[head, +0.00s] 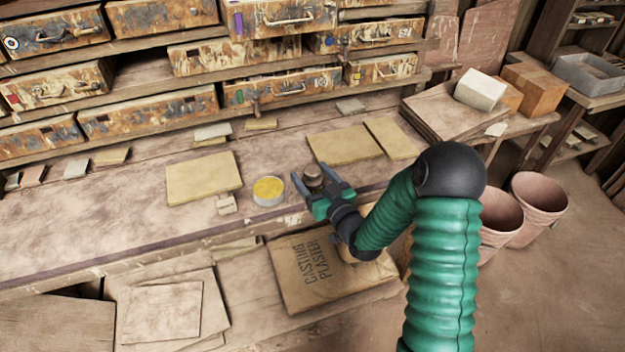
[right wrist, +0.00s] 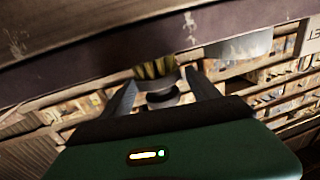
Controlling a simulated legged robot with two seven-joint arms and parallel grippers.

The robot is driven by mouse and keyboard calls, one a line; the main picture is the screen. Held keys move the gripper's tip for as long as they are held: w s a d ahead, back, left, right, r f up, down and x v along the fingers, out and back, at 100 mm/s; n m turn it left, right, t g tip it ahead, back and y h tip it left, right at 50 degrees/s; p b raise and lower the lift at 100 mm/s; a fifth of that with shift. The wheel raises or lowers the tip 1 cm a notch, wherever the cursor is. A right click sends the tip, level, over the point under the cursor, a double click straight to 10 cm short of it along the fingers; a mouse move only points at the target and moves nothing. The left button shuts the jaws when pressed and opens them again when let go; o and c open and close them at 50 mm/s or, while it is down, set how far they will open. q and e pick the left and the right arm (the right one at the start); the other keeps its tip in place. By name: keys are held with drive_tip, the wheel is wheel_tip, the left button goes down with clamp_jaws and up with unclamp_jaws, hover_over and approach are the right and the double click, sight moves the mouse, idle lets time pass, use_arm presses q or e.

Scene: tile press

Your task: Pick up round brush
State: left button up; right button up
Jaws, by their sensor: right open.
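The round brush (head: 313,176), a small dark brown knob-shaped piece, stands on the workbench to the right of a tin. My right gripper (head: 317,183) is open with its two fingers on either side of the brush. In the right wrist view, the brush's dark knob (right wrist: 162,98) shows between the fingers of the gripper (right wrist: 164,88), with yellowish bristles beyond it. Whether either finger touches the brush I cannot tell. My left gripper is not in view.
A tin of yellow material (head: 268,191) stands just left of the gripper. Yellowish tiles (head: 203,177) lie on the bench around it. Rusty drawers (head: 282,86) line the back. A casting plaster bag (head: 317,271) lies below the front edge.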

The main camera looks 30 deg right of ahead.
drive_tip(key=shift+a+r, duration=0.1)
drive_tip(key=shift+a, duration=0.05)
drive_tip(key=shift+s+d, duration=0.1)
drive_tip(key=shift+d, duration=0.2)
drive_tip(key=c, duration=1)
drive_tip(key=shift+a, duration=0.15)
clamp_jaws()
